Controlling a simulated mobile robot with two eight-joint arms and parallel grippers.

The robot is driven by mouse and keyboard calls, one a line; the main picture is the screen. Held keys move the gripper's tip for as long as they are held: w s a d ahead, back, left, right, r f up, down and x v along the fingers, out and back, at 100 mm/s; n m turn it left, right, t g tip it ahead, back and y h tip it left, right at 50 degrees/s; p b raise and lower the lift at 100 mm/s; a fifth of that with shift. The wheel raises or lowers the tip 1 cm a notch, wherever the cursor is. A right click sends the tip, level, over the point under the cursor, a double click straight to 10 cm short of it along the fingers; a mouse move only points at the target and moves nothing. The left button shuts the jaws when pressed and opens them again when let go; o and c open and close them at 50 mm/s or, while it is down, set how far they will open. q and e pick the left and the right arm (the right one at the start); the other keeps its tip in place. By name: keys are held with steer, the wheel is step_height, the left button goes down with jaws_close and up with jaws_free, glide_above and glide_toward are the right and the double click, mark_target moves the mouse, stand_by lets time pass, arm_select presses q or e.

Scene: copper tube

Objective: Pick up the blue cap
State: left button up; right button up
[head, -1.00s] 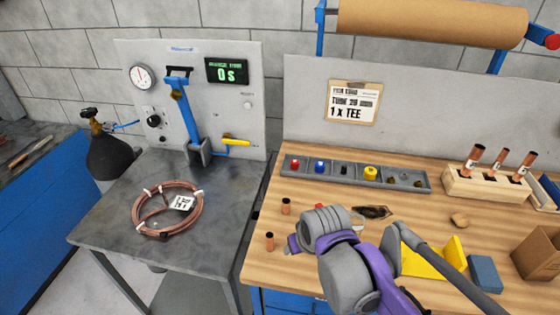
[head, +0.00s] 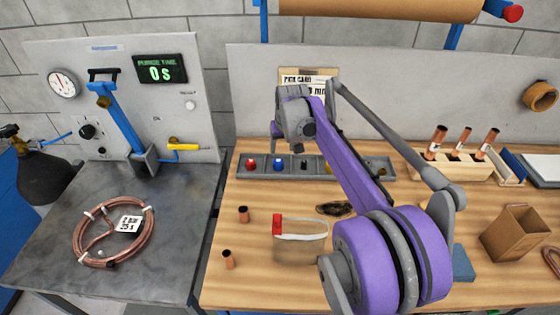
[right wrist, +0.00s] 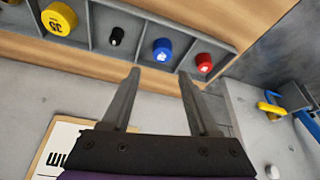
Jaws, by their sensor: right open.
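The blue cap (head: 278,165) sits in a compartment of the grey parts tray (head: 258,179) at the back of the bench, between a red cap (head: 251,164) and a black cap (head: 304,165). My right gripper (head: 296,132) is above and near the tray; its fingers are hard to make out in the head view. In the right wrist view, the open, empty fingers (right wrist: 159,74) point at the tray, with the blue cap (right wrist: 162,49) just beyond the tips and apart from them. The red cap (right wrist: 203,63) is to its right. My left gripper is out of view.
A grey back panel (head: 240,90) stands close behind the tray. A yellow cap (right wrist: 58,19) lies in another compartment. A clear item with a red end (head: 300,238) and copper pieces (head: 243,214) lie in front. A wooden block (head: 450,163) holds copper tubes at right.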

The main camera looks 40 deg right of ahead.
mark_target(279, 162)
steer(key=x, duration=0.3)
steer(key=shift+w+a+f, duration=0.15)
steer(key=shift+a+f, duration=0.05)
steer(key=shift+f, duration=0.15)
steer(key=x, duration=0.5)
steer(key=shift+w+d+f, duration=0.1)
steer(key=shift+w+f, duration=0.05)
steer(key=shift+f, duration=0.2)
steer(key=shift+c, duration=0.2)
jaws_close()
